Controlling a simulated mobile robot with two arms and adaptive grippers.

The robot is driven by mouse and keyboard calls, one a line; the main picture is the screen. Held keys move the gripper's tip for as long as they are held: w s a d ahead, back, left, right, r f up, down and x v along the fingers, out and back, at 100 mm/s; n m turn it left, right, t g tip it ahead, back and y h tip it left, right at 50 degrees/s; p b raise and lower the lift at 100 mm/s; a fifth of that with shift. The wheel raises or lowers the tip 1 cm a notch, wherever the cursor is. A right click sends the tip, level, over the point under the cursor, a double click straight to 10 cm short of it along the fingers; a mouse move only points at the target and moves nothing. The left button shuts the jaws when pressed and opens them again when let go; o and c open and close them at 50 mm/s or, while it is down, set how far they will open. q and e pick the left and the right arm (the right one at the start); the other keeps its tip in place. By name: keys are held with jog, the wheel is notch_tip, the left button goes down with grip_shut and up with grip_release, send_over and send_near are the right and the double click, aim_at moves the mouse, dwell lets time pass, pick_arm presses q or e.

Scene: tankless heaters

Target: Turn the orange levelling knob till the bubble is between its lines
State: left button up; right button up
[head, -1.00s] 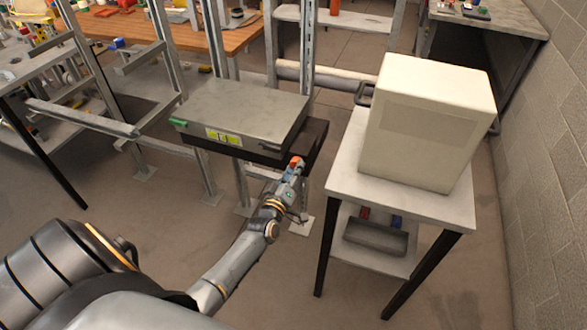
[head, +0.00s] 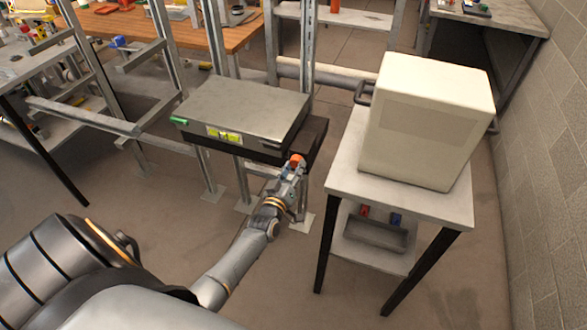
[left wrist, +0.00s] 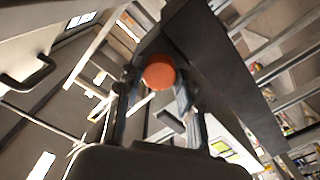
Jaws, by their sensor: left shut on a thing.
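The orange levelling knob (head: 297,160) is at the front right of the dark base under a grey metal plate (head: 245,110). My left gripper (head: 293,169) is at the knob, shut on it. In the left wrist view the round orange knob (left wrist: 159,72) sits between the two fingers (left wrist: 158,92). The yellow-green level vial (head: 224,135) is on the front edge of the plate. It also shows in the left wrist view (left wrist: 222,148). The bubble's place between the lines is too small to tell. My right gripper is not in view.
A cream box (head: 427,120) with side handles stands on a small table (head: 400,202) to the right. A grey tray (head: 376,233) is on its lower shelf. A metal frame (head: 290,60) stands behind the plate. A block wall (head: 552,150) is at the far right.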

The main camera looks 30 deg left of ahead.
pick_arm(q)
jog(key=shift+f, duration=0.15)
jog(key=o, duration=1.2)
jog(key=v, duration=1.2)
jog(key=shift+s, duration=0.1)
jog(key=s+d+f+m+g+h, duration=0.1)
jog(key=s+d+f+m+g, duration=0.2)
jog(key=f, duration=0.5)
jog(key=s+d+f+g+h, duration=0.25)
jog(key=s+f, duration=0.25)
jog(key=f, duration=0.4)
jog(key=s+d+f+m+g+h, duration=0.1)
jog(key=s+d+f+m+g, duration=0.2)
jog(key=f, duration=0.5)
jog(key=s+f+m+g, duration=0.1)
jog(key=s+f+g, duration=0.1)
jog(key=s+f, duration=0.3)
jog(key=s+d+f+m+g, duration=0.1)
jog(key=s+f, duration=0.4)
jog(key=s, duration=0.9)
jog(key=s+d+f+m+g, duration=0.1)
jog(key=s+f+g, duration=0.4)
jog(key=s, duration=0.5)
jog(key=shift+d+f+m, duration=0.1)
jog(key=shift+d+m, duration=0.1)
jog(key=shift+m, duration=0.7)
